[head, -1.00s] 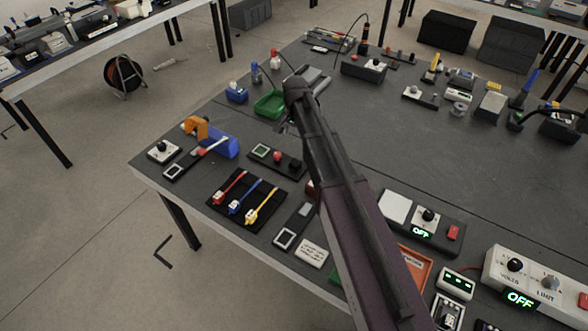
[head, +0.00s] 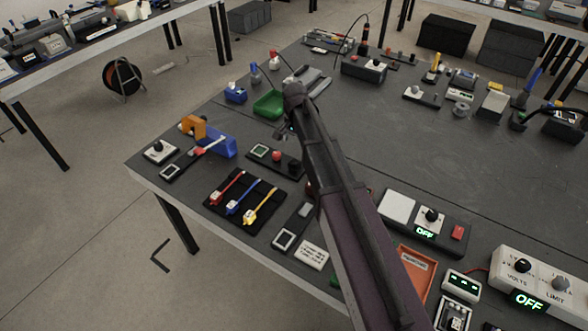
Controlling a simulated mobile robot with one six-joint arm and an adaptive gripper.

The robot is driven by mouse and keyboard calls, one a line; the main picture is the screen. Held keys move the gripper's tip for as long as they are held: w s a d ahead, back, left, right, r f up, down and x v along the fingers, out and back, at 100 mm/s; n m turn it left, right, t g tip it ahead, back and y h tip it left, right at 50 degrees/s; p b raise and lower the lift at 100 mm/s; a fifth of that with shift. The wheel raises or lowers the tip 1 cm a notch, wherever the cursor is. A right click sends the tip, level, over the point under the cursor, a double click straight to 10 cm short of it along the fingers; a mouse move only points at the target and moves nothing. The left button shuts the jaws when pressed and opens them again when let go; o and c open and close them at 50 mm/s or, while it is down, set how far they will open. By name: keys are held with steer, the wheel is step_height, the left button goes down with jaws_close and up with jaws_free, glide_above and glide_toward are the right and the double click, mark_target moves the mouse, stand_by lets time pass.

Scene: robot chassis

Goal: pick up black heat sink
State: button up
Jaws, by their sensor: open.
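I cannot make out a black heat sink for certain in the head view; it may be hidden behind my arm or too small to tell. My gripper (head: 284,131) hangs at the far end of my arm, above the dark workbench (head: 440,150). It is small, dark and partly hidden by the arm's wrist. Its jaws are open, and I see nothing held between them. It is just in front of a green tray (head: 268,104) and behind a black panel with a red button (head: 277,156).
A blue and orange tool (head: 218,143) and a black mat with colored leads (head: 243,201) lie left of my arm. An orange tray (head: 412,273) and switch boxes marked OFF (head: 427,222) are to its right. The bench middle right of my arm is clear.

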mark_target(295, 161)
steer(key=shift+f+b, duration=2.25)
steer(key=shift+f, duration=0.3)
steer(key=shift+f, duration=0.1)
steer(key=shift+s+f+b, duration=0.2)
steer(key=shift+f+b, duration=2.3)
steer(key=shift+b, duration=0.1)
steer(key=c, duration=1.2)
